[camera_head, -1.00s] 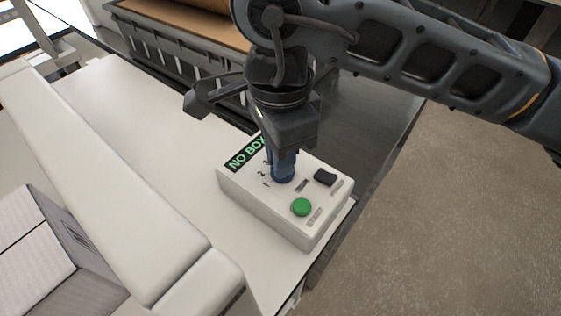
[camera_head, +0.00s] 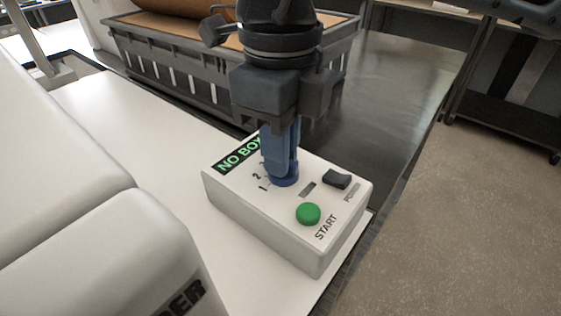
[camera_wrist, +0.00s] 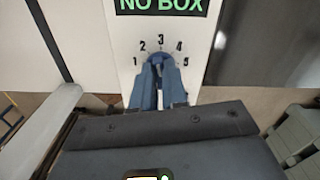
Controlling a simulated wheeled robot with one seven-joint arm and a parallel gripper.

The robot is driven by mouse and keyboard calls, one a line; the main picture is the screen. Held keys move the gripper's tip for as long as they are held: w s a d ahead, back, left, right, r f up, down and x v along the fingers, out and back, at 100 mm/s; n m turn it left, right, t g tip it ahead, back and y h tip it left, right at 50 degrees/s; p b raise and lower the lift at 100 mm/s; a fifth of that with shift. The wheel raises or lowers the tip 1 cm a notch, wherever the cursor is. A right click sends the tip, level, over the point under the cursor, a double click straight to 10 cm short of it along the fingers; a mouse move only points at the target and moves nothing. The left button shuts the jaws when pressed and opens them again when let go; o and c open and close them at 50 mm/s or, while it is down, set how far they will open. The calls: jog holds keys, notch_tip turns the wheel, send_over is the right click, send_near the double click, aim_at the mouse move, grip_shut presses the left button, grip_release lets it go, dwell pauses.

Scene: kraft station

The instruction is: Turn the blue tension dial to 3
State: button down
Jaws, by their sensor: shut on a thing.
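The blue tension dial (camera_head: 286,182) sits on top of a white control box (camera_head: 255,217), beside printed numbers. In the wrist view the dial (camera_wrist: 157,60) is below an arc of numbers from 1 to 5, with 3 at the top. My gripper (camera_head: 281,168) points down from above and its blue fingers are shut on the dial. In the wrist view the fingers (camera_wrist: 158,86) stand on either side of it. The fingers hide much of the dial, and I cannot tell surely which number it points to.
The control box has a "NO BOX" display (camera_head: 238,155), a green START button (camera_head: 308,214) and a black POWER switch (camera_head: 337,179). It stands on a white surface (camera_head: 115,117) near its right edge. A large white machine part (camera_head: 110,260) is at the left. A grey crate (camera_head: 170,65) stands behind.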

jog(key=shift+m+b, duration=0.75)
jog(key=shift+m, duration=0.35)
jog(key=c, duration=1.2)
grip_release()
jog(key=shift+o, duration=0.2)
jog(key=shift+r, duration=0.15)
notch_tip(320, 180, up, 8)
jog(key=shift+f, duration=0.2)
jog(key=shift+w, duration=0.1)
